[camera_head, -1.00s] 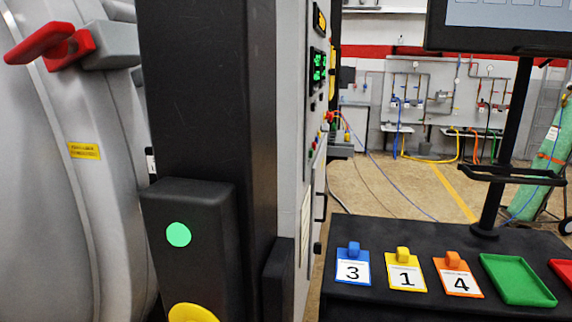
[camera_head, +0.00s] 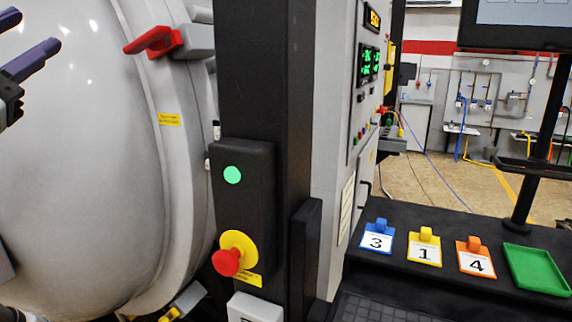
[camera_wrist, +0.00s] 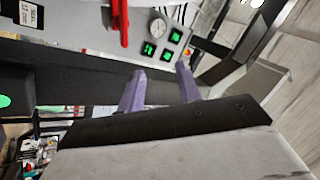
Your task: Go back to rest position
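My gripper (camera_head: 34,31) shows at the far left edge of the head view, in front of the big grey rounded furnace door (camera_head: 85,150). Its two purple fingers are spread apart with nothing between them. In the wrist view my gripper (camera_wrist: 160,70) is also open and empty. Beyond its fingers there are a red handle (camera_wrist: 120,22), a round gauge (camera_wrist: 158,27) and green-lit displays (camera_wrist: 149,49). Most of my arm is outside the head view.
A black column with a green button (camera_head: 232,175) and a red emergency knob (camera_head: 227,262) stands mid-picture. A red handle (camera_head: 153,41) sits on the furnace rim. At right, a black table (camera_head: 440,285) holds numbered tags and a green tray (camera_head: 538,268).

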